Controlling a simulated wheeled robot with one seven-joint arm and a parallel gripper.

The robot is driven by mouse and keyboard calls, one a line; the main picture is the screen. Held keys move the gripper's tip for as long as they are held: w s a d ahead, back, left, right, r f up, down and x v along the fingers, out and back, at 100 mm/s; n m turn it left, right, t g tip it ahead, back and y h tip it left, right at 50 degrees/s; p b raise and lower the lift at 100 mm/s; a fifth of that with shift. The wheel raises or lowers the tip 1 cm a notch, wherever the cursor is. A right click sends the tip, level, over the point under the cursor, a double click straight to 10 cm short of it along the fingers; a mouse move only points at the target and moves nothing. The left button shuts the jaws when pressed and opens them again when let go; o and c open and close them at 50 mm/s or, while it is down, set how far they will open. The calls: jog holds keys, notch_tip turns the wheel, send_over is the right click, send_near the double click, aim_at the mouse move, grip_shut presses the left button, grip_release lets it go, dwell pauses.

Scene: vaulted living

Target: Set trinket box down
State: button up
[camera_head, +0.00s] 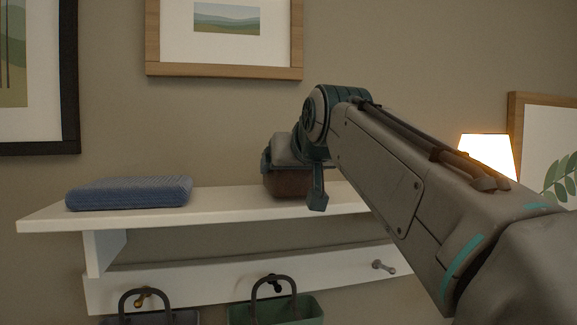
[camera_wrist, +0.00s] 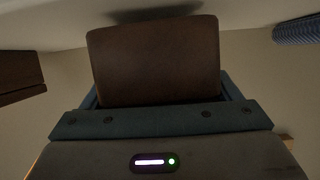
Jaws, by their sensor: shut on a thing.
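The trinket box is a plain brown block (camera_head: 287,184), held at the white wall shelf (camera_head: 225,204), right of a folded blue cloth. My gripper (camera_head: 291,176) is shut on the box, with its fingers on either side. In the wrist view, the brown box (camera_wrist: 153,60) fills the middle between the teal fingers of my gripper (camera_wrist: 160,96). A dark shadow lies on the pale surface close beside the box. The box's underside is very near the shelf top; I cannot tell whether they touch. My arm hides the shelf's right part in the head view.
The folded blue cloth (camera_head: 130,192) lies on the shelf's left; bare shelf separates it from the box. A dark brown block (camera_wrist: 18,76) shows at the wrist view's left edge. Below, baskets (camera_head: 275,309) hang from hooks. A lit lamp (camera_head: 488,153) stands right.

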jog(key=shift+f+b, duration=0.5)
jog(key=o, duration=1.4)
jog(key=b+v, duration=0.3)
jog(key=v, duration=1.1)
jog(key=d+f+m+g+h, duration=0.1)
jog(key=d+f+g, duration=0.1)
jog(key=f, duration=1)
jog(key=d+f+g+h, duration=0.1)
jog(key=d+f+g, duration=0.15)
jog(key=f, duration=0.95)
jog(key=s+d+f+g, duration=0.1)
jog(key=s+f, duration=0.2)
jog(key=f, duration=0.4)
jog(key=s+d+f+g, duration=0.1)
jog(key=s+f, duration=0.3)
jog(key=f, duration=0.4)
jog(key=s+d+f+m+g, duration=0.1)
jog(key=s+f+g, duration=0.2)
jog(key=f, duration=0.5)
jog(key=shift+s+d+f+h, duration=0.1)
jog(key=shift+s+d+h, duration=0.1)
jog(key=shift+s+h, duration=0.25)
